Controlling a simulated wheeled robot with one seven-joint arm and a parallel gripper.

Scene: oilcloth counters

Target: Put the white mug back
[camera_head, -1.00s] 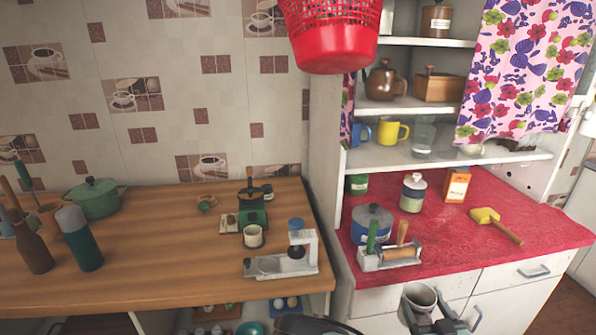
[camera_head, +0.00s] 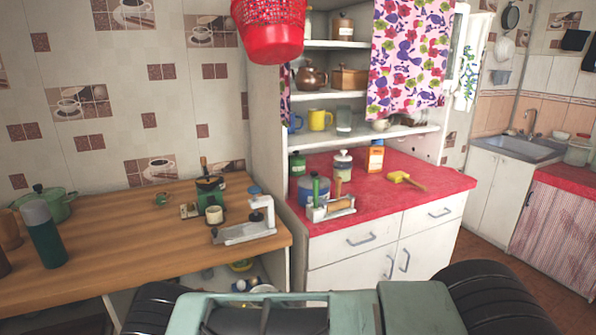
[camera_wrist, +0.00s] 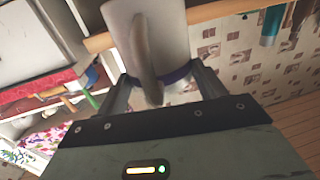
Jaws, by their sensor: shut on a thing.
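A pale white mug (camera_wrist: 172,28) fills the upper middle of the wrist view. Its handle faces the camera, and a dark blue band shows near its lower end there. My gripper (camera_wrist: 162,80) is shut on this mug, with one finger on each side. The mug's inside is hidden. The hutch shelf (camera_head: 410,132) there holds a blue mug (camera_head: 295,123), a yellow mug (camera_head: 320,120), a clear glass (camera_head: 344,119) and a small pale cup (camera_head: 381,125).
A floral curtain (camera_head: 410,60) hangs over the right upper shelves. A red basket (camera_head: 268,30) hangs at the top. A wooden counter (camera_head: 120,245) lies left.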

